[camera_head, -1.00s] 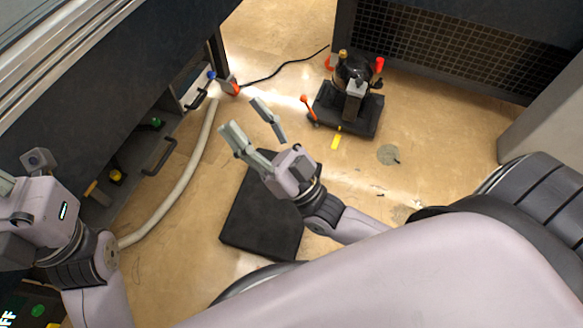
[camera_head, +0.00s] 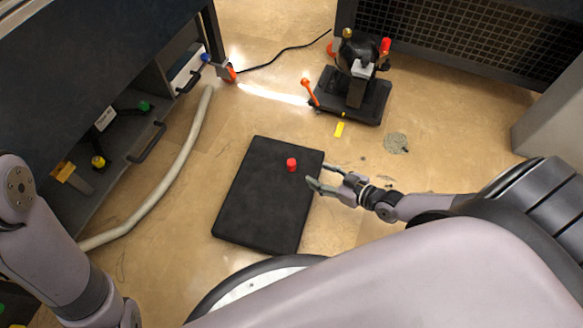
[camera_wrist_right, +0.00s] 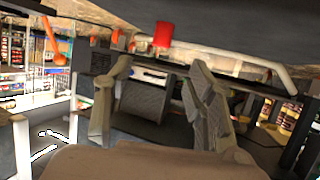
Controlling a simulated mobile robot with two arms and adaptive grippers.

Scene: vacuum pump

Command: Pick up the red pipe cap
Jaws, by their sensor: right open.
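The red pipe cap (camera_head: 291,164) stands on the black mat (camera_head: 258,205) on the floor, near the mat's far right part. It also shows in the right wrist view as a red cylinder (camera_wrist_right: 163,36) at the top centre, beyond the fingertips. My right gripper (camera_head: 319,175) is open and empty, to the right of the cap by the mat's right edge, fingers pointing left. In the right wrist view its two fingers (camera_wrist_right: 158,75) stand apart with nothing between them. Only part of my left arm shows at the lower left; its gripper is out of view.
A black pump (camera_head: 358,85) with red and orange fittings stands on a dark base at the back. A pale hose (camera_head: 178,172) runs along the floor left of the mat, beside an open dark cabinet (camera_head: 110,150). A yellow strip (camera_head: 339,129) and a grey drain (camera_head: 396,143) lie on the floor.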

